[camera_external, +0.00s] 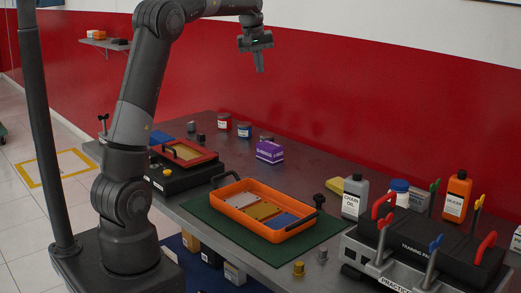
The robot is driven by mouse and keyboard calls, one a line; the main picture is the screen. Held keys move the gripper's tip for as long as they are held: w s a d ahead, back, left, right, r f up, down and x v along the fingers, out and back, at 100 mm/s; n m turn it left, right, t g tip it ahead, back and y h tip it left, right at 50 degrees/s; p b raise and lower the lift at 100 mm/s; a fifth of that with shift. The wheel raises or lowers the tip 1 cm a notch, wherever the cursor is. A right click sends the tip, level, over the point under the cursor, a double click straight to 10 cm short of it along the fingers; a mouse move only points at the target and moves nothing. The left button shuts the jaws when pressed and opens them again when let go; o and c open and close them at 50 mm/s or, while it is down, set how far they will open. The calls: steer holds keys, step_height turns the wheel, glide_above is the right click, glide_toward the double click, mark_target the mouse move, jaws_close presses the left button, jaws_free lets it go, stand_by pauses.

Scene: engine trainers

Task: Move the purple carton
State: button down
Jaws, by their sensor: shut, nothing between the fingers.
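The purple carton (270,151) stands on the dark workbench in the external view, near the back, with a white label band on its front. My gripper (259,68) hangs above the bench by the red wall, well above the carton and slightly to its left in the picture. Its fingers point down, are shut and hold nothing. Nothing touches the carton.
An orange tray (228,213) with colored blocks sits on a green mat (205,212) in front of the carton. Small jars (224,122) stand behind left. Bottles (355,197) and a black trainer unit (420,245) with levers crowd the right.

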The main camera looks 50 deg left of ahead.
mark_target(296, 171)
steer(key=w+a+f+n+g, duration=0.2)
steer(key=w+a+f+n, duration=0.4)
steer(key=w+a+f, duration=0.9)
steer(key=a+f, duration=0.1)
steer(key=f, duration=0.6)
steer(key=s+a+f+n, duration=0.1)
steer(key=a+f, duration=0.1)
steer(key=f, duration=0.5)
steer(key=a+f+n, duration=0.1)
steer(key=f, duration=0.6)
steer(key=shift+s+a+f+g, duration=0.1)
steer(key=shift+s+a+g, duration=0.15)
steer(key=shift+a+g, duration=0.15)
steer(key=shift+d+f, duration=0.15)
steer(key=shift+d, duration=1.9)
steer(key=d, duration=2)
steer(key=shift+d, duration=0.2)
